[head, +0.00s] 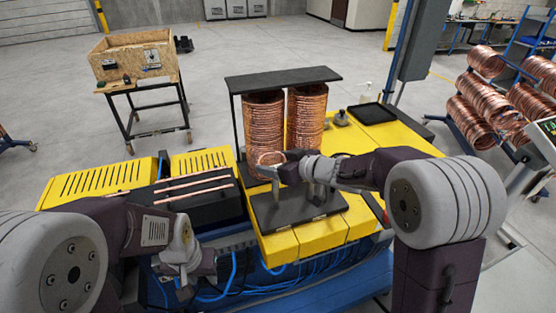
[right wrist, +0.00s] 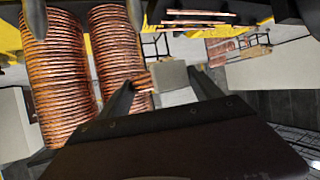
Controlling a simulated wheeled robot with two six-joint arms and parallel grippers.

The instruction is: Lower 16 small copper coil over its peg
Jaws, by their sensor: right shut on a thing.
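The small copper coil (head: 268,157) is at the tip of my right gripper (head: 268,171), in front of the left tall coil stack in the head view. My right gripper is shut on it above the black plate (head: 294,219). In the right wrist view a bit of copper (right wrist: 142,82) shows beside the left finger; the grip itself is partly hidden. Grey upright pegs (head: 318,194) stand on the plate, partly covered by my right arm. I cannot tell whether the coil is around a peg. My left gripper (head: 187,277) hangs low at the front left, its fingertips unclear.
Two tall copper coil stacks (head: 263,122) stand under a black frame (head: 283,79) just behind the plate. Straight copper tubes (head: 193,184) lie on a black block to the left. A black tray (head: 372,114) is at the back right of the yellow bench (head: 402,130).

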